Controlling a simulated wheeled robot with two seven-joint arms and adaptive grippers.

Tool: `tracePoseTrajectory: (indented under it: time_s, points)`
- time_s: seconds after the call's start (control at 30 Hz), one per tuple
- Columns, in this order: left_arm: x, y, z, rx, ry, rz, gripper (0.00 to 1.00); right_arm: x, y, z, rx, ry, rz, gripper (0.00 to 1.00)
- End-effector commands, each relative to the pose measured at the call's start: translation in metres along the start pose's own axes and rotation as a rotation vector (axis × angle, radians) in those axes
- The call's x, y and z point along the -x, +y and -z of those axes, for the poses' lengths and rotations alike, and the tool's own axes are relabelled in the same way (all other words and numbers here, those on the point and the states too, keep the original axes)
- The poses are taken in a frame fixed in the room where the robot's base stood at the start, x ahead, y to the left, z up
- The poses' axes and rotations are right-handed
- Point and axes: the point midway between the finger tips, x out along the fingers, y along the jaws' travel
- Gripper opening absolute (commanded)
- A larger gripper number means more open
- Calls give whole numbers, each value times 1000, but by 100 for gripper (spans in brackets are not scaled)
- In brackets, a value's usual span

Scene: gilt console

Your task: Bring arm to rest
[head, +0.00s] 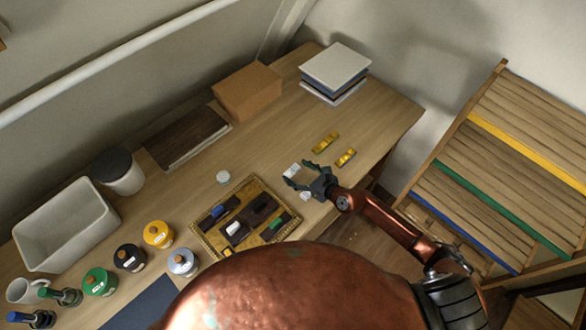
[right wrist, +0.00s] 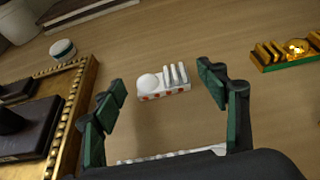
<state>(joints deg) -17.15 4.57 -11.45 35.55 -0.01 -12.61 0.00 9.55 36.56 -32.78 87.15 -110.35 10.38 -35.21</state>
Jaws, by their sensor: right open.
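My right arm (head: 390,225) reaches in from the lower right over the wooden console (head: 270,135). Its right gripper (head: 298,174) is open, with its two green-padded fingers spread apart in the right wrist view (right wrist: 160,84). A small white piece with a round knob, upright fins and red dots (right wrist: 164,84) lies on the wood, framed between the fingertips and not gripped. It also shows as a white piece by the gripper in the head view (head: 292,169). Another white strip (right wrist: 175,155) is partly hidden by my gripper body. My left gripper is not in view.
A gilt tray (head: 205,222) with dark blocks stands left of my gripper. Two gold pieces (head: 325,142) lie beyond it. Several lidded jars (head: 158,234), a white bin (head: 65,228), a cardboard box (head: 248,90) and stacked books (head: 335,70) line the console. A slatted rack (head: 500,165) stands right.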

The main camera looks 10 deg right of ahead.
Motion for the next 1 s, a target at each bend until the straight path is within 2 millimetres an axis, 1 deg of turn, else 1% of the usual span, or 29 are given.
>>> tracePoseTrajectory:
  time_s: [0.03,0.07,0.13,0.2,0.3,0.47,0.57,0.6,0.67,0.7,0.73,0.77,0.8,0.83,0.87,0.9,0.93,0.97,1.0]
  points:
    - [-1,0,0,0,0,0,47,10,-1,5,0,3,1,67]
    - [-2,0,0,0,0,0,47,15,-2,7,0,4,1,67]
    - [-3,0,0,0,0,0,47,26,-2,10,0,4,0,67]
    - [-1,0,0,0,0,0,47,35,-3,8,0,2,1,67]
    - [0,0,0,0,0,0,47,44,-2,7,0,1,0,67]
    - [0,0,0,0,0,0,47,48,-2,7,-2,0,0,67]
    - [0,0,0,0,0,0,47,50,1,-4,-52,-36,6,67]
    - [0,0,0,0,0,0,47,52,1,-15,-98,-69,14,67]
    - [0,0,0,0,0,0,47,59,2,-38,-208,-144,33,67]
    - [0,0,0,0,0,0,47,66,-1,-58,-312,-211,52,67]
    - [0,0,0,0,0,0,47,74,-6,-73,-403,-267,72,67]
    - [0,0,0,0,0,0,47,84,-14,-89,-508,-330,95,67]
    - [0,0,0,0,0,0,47,100,-28,-106,-658,-414,134,67]
    - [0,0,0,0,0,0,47,114,-42,-116,-774,-477,167,67]
    - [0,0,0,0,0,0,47,128,-55,-121,-890,-534,201,67]
    - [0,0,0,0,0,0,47,147,-74,-124,-1045,-606,247,67]
    - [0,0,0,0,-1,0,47,162,-89,-122,-1160,-657,285,67]
    - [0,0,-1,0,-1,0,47,176,-102,-117,-1274,-705,325,67]
    - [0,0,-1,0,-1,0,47,196,-118,-105,-1425,-764,382,67]
